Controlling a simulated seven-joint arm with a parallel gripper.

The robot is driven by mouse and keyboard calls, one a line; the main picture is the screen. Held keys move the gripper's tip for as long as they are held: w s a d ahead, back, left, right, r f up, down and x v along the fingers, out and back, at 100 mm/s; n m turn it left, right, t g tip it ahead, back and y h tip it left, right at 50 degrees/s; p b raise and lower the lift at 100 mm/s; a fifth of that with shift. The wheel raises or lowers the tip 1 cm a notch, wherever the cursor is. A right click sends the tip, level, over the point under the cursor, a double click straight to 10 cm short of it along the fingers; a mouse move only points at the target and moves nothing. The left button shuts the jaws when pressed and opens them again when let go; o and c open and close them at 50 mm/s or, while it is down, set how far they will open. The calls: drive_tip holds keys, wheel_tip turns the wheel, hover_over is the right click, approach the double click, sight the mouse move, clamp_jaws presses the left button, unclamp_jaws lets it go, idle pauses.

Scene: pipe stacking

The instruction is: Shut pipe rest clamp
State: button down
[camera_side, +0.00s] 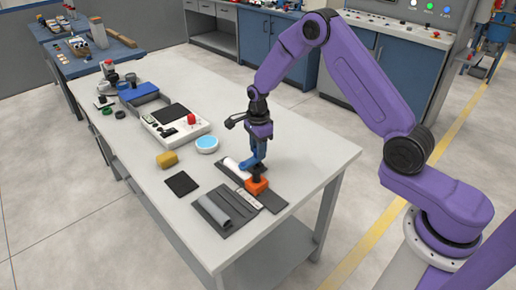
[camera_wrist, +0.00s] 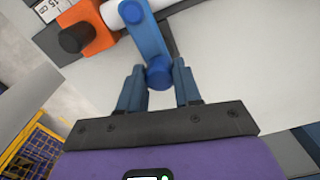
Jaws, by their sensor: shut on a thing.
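The pipe rest shows as an orange block (camera_side: 257,186) with a black knob on a dark base. In the wrist view the orange block (camera_wrist: 97,20) is at the upper left. The clamp's blue lever (camera_wrist: 148,35) runs from beside the white pipe (camera_wrist: 117,14) down to a round end. My gripper (camera_wrist: 158,77) has that round end between its two blue fingers and is shut on it. In the side view my gripper (camera_side: 258,149) points down over the lever (camera_side: 247,164). The white pipe (camera_side: 234,167) is partly hidden behind the lever and the gripper.
A grey pipe (camera_side: 230,206) lies on a dark mat at the near table edge. A control box (camera_side: 174,126) with a red button stands farther back. The table's right side is clear.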

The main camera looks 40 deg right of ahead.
drive_tip(key=c, duration=0.8)
unclamp_jaws()
drive_tip(key=shift+r, duration=0.1)
wheel_tip(320, 180, up, 17)
drive_tip(key=shift+r, duration=0.2)
drive_tip(key=s+a+r+n, duration=0.1)
drive_tip(key=s+a+n, duration=0.3)
drive_tip(key=s+n, duration=0.4)
drive_tip(key=s+a+r+n, duration=0.1)
drive_tip(key=s+a+n, duration=0.3)
drive_tip(key=s+n, duration=0.4)
drive_tip(key=s+d+n, duration=0.1)
drive_tip(key=s+n, duration=0.4)
drive_tip(key=s, duration=0.2)
drive_tip(key=s+d+f+n, duration=0.1)
drive_tip(key=s+d+n, duration=0.1)
drive_tip(key=s+n, duration=0.4)
drive_tip(key=s+d+n, duration=0.1)
drive_tip(key=s+n, duration=0.5)
drive_tip(key=s, duration=0.2)
drive_tip(key=shift+s+d+f, duration=0.25)
drive_tip(key=shift+s, duration=0.05)
